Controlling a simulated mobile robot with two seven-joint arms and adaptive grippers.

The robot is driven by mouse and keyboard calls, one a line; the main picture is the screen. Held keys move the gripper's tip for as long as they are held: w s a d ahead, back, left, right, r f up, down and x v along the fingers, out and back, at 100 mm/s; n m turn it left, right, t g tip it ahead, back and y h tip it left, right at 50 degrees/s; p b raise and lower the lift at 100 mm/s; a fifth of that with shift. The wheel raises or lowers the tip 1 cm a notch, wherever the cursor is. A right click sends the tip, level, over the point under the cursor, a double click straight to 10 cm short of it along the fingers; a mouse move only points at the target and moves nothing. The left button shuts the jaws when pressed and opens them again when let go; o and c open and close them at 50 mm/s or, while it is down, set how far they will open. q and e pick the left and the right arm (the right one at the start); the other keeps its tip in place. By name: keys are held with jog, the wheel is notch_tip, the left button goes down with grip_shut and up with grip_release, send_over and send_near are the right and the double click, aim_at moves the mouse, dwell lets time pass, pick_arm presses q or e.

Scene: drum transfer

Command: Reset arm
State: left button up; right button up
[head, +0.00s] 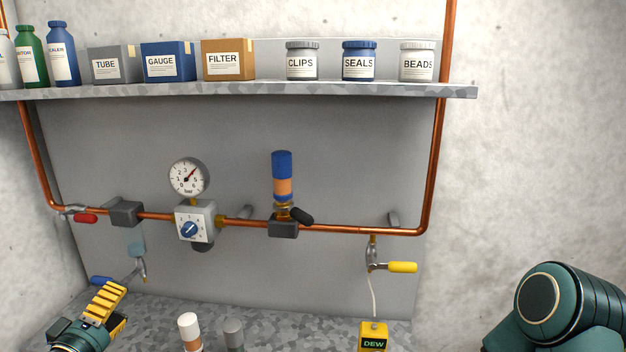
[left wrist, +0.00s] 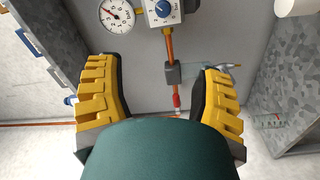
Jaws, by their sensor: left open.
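My left gripper (head: 112,314) is at the lower left of the head view, below the blue-handled valve (head: 101,281). Its yellow ribbed fingers are open. In the left wrist view the two fingers (left wrist: 158,80) stand wide apart with nothing held between them. The pipe and the red-handled valve (left wrist: 176,101) show beyond the gap. A teal link of my right arm (head: 556,300) is at the lower right of the head view; its gripper is out of the picture.
A copper pipe (head: 350,230) with a gauge (head: 189,177), a dial regulator (head: 196,222), a blue-and-orange cartridge (head: 282,178) and a yellow-handled valve (head: 402,267) runs along the wall panel. A shelf (head: 240,91) with boxes and jars hangs above. A yellow DEW meter (head: 373,336) stands on the bench (head: 290,325).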

pick_arm(q)
jog(key=d+f+m+g+h, duration=0.45)
jog(key=d+f+g, duration=0.35)
jog(key=d+f, duration=1.25)
jog(key=s+d+f+m+g+y, duration=0.1)
jog(key=s+d+f+m+g, duration=0.2)
jog(key=s+f, duration=0.4)
jog(key=s+d+f+m+g+y, duration=0.1)
jog(key=s+d+f+m+g, duration=0.3)
jog(key=s+d+f+g, duration=0.1)
jog(key=shift+s+d+f+g, duration=0.2)
jog(key=shift+s+f+g, duration=0.1)
jog(key=shift+s+f, duration=0.65)
jog(key=shift+r, duration=0.15)
